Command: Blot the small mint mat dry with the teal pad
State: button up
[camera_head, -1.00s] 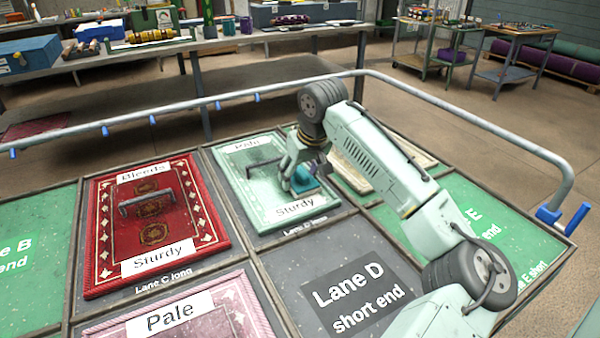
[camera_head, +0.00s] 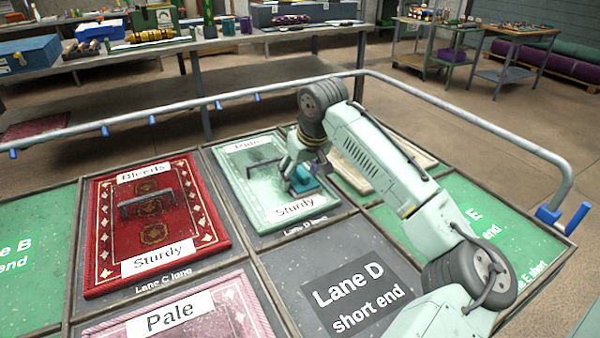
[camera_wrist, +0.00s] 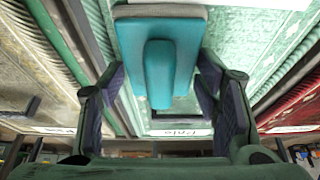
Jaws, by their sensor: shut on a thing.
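The small mint mat (camera_head: 250,176) lies in Lane D long, with a "Pale" label at its far end and a "Sturdy" label (camera_head: 295,208) at its near end. A dark bar handle (camera_head: 264,164) stands on it. My gripper (camera_head: 297,172) is over the mat's right side, shut on the teal pad (camera_head: 303,186). The pad is at the mat's right part near the "Sturdy" label; I cannot tell whether it touches the mat. In the wrist view the teal pad (camera_wrist: 158,50) sits between my two fingers (camera_wrist: 160,95).
A red mat (camera_head: 190,205) with a handle and labels "Bleeds" and "Sturdy" lies to the left. A pink mat (camera_head: 190,318) is in front. A cream mat (camera_head: 412,157) is partly behind my arm. A grey rail (camera_head: 250,92) runs along the back and right.

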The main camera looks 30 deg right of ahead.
jog(key=shift+f, duration=0.15)
dwell(0.3)
notch_tip(320, 180, up, 5)
jog(key=p, duration=0.4)
jog(key=shift+f, duration=0.2)
